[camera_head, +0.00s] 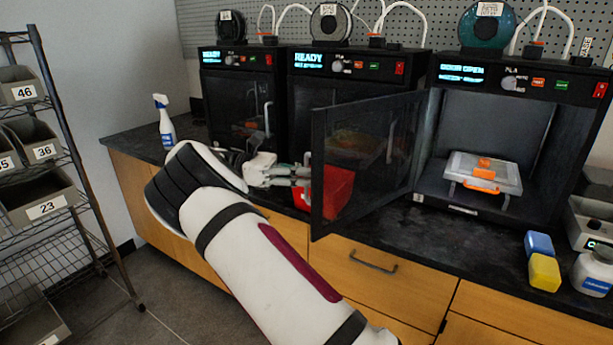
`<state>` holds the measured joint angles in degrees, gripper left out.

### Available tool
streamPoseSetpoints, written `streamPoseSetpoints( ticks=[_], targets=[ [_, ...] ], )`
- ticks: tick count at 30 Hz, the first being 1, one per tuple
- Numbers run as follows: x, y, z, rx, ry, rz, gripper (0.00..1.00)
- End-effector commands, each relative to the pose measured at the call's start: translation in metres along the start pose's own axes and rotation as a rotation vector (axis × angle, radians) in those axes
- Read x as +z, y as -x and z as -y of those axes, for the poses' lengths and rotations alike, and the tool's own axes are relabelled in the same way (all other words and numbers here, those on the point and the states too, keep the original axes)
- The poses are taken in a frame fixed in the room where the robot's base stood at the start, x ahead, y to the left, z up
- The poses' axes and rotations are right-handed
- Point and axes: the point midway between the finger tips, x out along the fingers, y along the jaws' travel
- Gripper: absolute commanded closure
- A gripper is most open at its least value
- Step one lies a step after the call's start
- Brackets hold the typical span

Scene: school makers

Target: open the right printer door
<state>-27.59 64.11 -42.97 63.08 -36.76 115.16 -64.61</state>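The right printer (515,75) stands at the back right of the counter, and its display reads "DOOR OPEN". Its dark see-through door (375,155) is swung wide out to the left, over the counter's front edge. Inside the printer is a light build plate (490,168) with an orange part (484,175). My gripper (300,175) is at the free edge of the door, by its handle (307,165). The fingers overlap the handle in this view; I cannot tell whether they hold it or how far apart they are.
Middle (330,62) and left (238,100) printers have shut doors. A red object (328,190) shows behind the open door. A spray bottle (165,120), blue sponge (539,244), yellow sponge (545,272) and white bottle (594,272) stand on the counter. A bin rack (75,150) is left.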

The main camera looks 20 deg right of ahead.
Motion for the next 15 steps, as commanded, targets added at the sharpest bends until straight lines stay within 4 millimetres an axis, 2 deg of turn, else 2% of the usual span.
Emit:
streamPoseSetpoints(
  ticks=[4,6,15],
  targets=[
    [-0.0003,0.0029,0.0027,0.002,0.004,-0.002,1.0],
    [-0.0002,0.0028,0.0027,0.002,0.004,-0.002,0.83],
    [0.0001,0.001,0.0009,0.001,0.001,-0.001,0.83]
  ],
)
